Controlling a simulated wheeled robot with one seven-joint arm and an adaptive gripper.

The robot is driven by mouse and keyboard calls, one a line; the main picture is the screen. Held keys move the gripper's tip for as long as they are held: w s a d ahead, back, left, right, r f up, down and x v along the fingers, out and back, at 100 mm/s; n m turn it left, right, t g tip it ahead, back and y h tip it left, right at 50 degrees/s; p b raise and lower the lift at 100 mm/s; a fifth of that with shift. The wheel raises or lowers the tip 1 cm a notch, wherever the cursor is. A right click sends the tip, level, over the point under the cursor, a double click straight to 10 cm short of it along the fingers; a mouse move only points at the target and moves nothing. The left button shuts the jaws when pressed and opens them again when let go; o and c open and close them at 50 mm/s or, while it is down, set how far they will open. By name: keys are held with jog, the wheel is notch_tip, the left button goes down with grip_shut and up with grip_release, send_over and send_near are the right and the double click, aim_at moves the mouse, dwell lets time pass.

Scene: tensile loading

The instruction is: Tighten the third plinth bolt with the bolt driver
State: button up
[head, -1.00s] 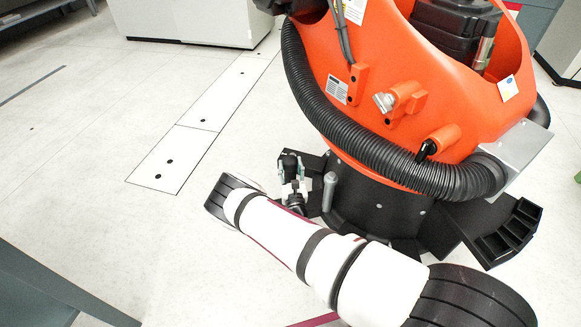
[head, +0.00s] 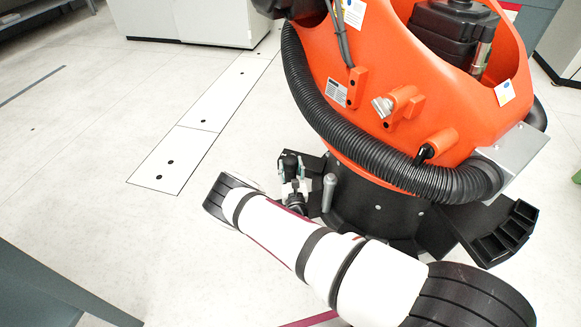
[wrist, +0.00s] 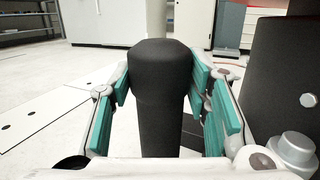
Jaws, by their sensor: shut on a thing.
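My gripper (wrist: 160,82) is shut on the bolt driver (wrist: 160,110), a dark upright cylinder with a wider rounded head, between its teal finger pads. In the head view the driver's black top (head: 290,160) shows above my gripper (head: 294,174), just left of the black plinth (head: 375,205) under the orange robot. The driver's lower end is hidden behind my gripper and arm, so I cannot tell whether it sits on a bolt. A grey bolt-like part (wrist: 297,148) stands at the lower right in the wrist view. I cannot tell which bolt is the third.
The large orange robot (head: 450,100) with a black ribbed hose (head: 340,135) rises above the plinth, close to my arm. A black plinth foot (head: 505,235) sticks out at the right. Pale floor (head: 110,235) is clear at the left. A white cabinet (head: 190,20) stands behind.

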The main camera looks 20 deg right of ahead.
aim_at(290, 159)
jog(key=shift+w+r+p, duration=0.15)
jog(key=shift+r+p, duration=1.5)
jog(key=shift+r, duration=0.6)
